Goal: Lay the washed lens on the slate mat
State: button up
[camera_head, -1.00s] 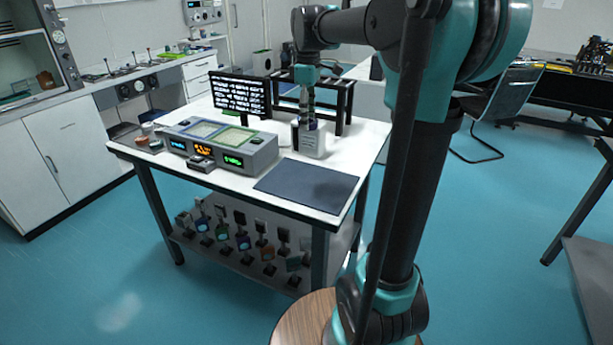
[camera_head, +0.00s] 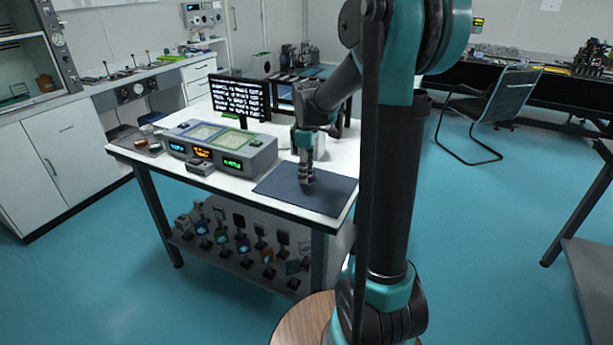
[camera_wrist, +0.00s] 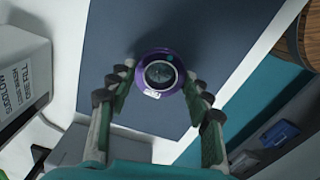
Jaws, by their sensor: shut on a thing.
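The lens (camera_wrist: 160,73) has a purple rim around dark round glass with a small white label, seen face-on in the wrist view. My gripper (camera_wrist: 157,76) is shut on its rim, one finger on each side. In the head view my gripper (camera_head: 307,179) points down over the slate mat (camera_head: 335,196), with only a small purple bit of the lens showing at its tips. The dark blue-grey mat lies flat at the table's front right corner and also fills the upper middle of the wrist view (camera_wrist: 220,35). I cannot tell whether the lens touches the mat.
A light box-like vessel (camera_head: 319,146) stands just behind the mat, partly hidden by my arm. A grey instrument (camera_head: 255,157) with lit displays stands left of the mat. A monitor (camera_head: 240,97) is at the back. The mat's bare right part is clear.

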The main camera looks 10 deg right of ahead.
jog(key=shift+f, duration=1.1)
jog(key=o, duration=1.3)
jog(key=shift+f, duration=0.15)
notch_tip(320, 180, up, 12)
jog(key=shift+r, duration=0.2)
